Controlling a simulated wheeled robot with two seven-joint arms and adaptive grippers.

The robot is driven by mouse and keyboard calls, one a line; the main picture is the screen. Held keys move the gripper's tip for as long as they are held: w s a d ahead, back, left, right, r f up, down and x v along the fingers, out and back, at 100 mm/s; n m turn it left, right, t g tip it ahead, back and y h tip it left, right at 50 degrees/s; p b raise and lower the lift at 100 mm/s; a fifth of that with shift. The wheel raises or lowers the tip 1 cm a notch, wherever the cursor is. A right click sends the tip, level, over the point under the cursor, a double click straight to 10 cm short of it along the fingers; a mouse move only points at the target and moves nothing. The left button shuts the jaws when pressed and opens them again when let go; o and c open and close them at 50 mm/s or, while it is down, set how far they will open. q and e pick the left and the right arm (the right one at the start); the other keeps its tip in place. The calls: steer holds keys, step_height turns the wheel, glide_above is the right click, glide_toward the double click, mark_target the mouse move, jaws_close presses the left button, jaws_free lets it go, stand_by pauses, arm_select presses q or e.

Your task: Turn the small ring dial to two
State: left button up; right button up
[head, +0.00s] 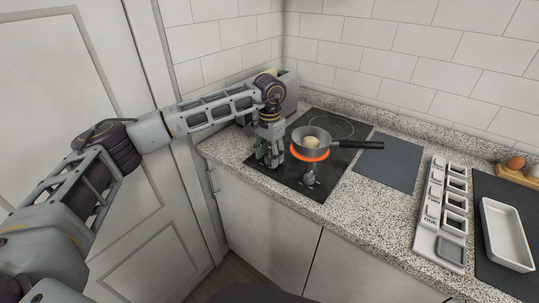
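The black hob (345,178) is set in the granite counter. A dark grey pan (328,151) with a pale round item (311,141) in it sits on a ring glowing orange-red (311,156). A small grey knob-like part (310,178) stands at the hob's front edge, below the pan; its marks are too small to read. My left gripper (270,162) points down over the left part of the hob, left of the pan and the knob. A greenish part (261,150) shows beside its fingers. I cannot tell whether the fingers are open or shut. My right gripper is not in view.
A grey metal box (291,92) stands behind my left wrist. The black pan handle (361,145) points right over the counter. A dark flat board (388,161), a white rack with square wells marked ONE and TWO (425,243), a white tray (507,235) and eggs (515,162) lie to the right.

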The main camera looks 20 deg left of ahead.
arm_select(q)
steer(key=shift+r, duration=0.6)
step_height(320, 180, up, 11)
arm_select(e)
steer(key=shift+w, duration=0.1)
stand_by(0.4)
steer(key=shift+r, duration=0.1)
arm_select(q)
step_height(320, 180, up, 20)
steer(key=p, duration=2)
glide_above(269, 155)
steer(key=shift+w+r+p, duration=0.1)
steer(key=shift+r+p, duration=0.55)
steer(key=shift+p, duration=0.15)
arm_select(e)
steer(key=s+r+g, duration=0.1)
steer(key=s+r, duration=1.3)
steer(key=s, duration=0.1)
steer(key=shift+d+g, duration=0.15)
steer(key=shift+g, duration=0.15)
arm_select(q)
steer(key=shift+r+p, duration=0.3)
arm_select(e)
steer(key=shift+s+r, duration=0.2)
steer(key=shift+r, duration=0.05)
